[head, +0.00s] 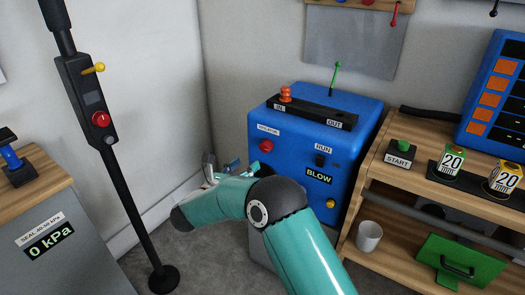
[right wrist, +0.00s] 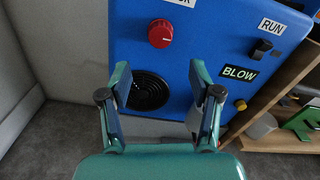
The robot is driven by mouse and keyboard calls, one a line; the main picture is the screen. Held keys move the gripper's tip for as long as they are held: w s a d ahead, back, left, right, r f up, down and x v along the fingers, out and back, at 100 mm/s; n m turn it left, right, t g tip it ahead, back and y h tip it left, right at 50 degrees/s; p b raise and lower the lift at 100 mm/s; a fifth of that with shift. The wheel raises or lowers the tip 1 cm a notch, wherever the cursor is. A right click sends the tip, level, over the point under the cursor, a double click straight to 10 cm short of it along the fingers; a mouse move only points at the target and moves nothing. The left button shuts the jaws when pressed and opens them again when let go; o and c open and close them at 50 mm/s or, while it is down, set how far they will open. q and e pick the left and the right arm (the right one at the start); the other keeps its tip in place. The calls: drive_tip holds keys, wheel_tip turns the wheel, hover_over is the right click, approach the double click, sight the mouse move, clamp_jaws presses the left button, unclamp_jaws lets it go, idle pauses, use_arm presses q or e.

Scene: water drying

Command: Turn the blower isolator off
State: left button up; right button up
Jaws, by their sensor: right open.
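The blower isolator is a red round knob (head: 266,146) on the front of the blue blower box (head: 358,105), under a white label (head: 269,130). In the right wrist view the red knob (right wrist: 161,33) sits above a round black vent (right wrist: 148,90); its on or off setting is too small to tell. My right gripper (head: 222,168) is in front of the box, to the lower left of the knob. In the right wrist view its two fingers (right wrist: 160,75) are apart and empty, below the knob and in front of the vent. My left gripper is not in view.
The box front also holds a black RUN switch (head: 320,160), a BLOW display (head: 318,176) and a yellow button (head: 330,203). A wooden shelf (head: 400,172) stands close on the right. A black post (head: 122,185) stands to the left. Grey floor lies between.

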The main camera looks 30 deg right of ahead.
sight(263, 149)
drive_tip(key=x, duration=0.9)
drive_tip(key=shift+w+d, duration=0.15)
drive_tip(key=shift+d, duration=0.2)
drive_tip(key=c, duration=1.1)
